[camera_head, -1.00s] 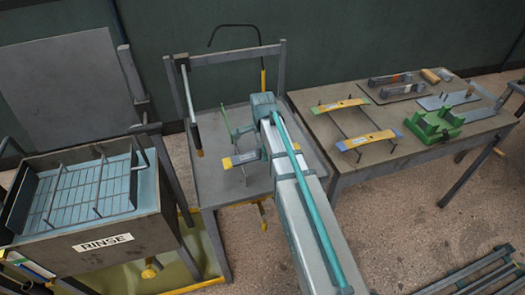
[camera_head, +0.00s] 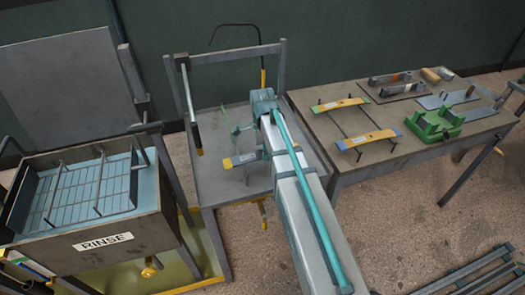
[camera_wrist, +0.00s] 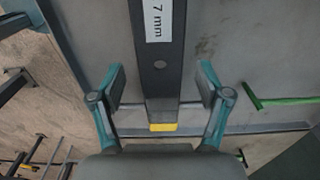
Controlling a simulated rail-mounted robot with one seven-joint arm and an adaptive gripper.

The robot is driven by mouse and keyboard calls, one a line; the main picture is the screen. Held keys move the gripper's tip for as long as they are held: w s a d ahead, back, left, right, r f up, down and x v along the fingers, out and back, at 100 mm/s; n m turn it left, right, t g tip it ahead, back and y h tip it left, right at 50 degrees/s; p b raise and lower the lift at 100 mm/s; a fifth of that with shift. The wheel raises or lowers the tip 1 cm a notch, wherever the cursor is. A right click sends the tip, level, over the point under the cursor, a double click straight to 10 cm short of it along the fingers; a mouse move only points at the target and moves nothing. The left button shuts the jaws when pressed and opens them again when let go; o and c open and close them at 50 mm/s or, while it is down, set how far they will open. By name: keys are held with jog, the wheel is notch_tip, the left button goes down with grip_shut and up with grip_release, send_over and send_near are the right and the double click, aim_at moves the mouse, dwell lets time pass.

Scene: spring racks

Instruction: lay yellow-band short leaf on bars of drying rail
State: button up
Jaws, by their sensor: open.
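A dark leaf with a yellow end and a "7 mm" label (camera_wrist: 160,75) runs between my fingers in the wrist view. In the head view a leaf with a yellow end (camera_head: 228,163) sits over the middle table, partly hidden by my arm. My gripper (camera_wrist: 160,85) is open, with one finger on each side of the leaf and visible gaps between. On the right table, two yellow-topped leaves, one with green (camera_head: 340,104) and one with blue ends (camera_head: 369,139), lie across two thin dark bars (camera_head: 352,123).
A RINSE tank (camera_head: 103,243) with a wire rack stands at left. A green block fixture (camera_head: 434,125) and trays with small parts (camera_head: 392,88) occupy the right table. Thin green rods (camera_wrist: 285,100) stand near the leaf. An upright frame (camera_head: 282,68) rises behind the middle table.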

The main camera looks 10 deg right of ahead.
notch_tip(320, 180, up, 11)
jog(key=b, duration=0.2)
jog(key=shift+r, duration=0.2)
dwell(0.4)
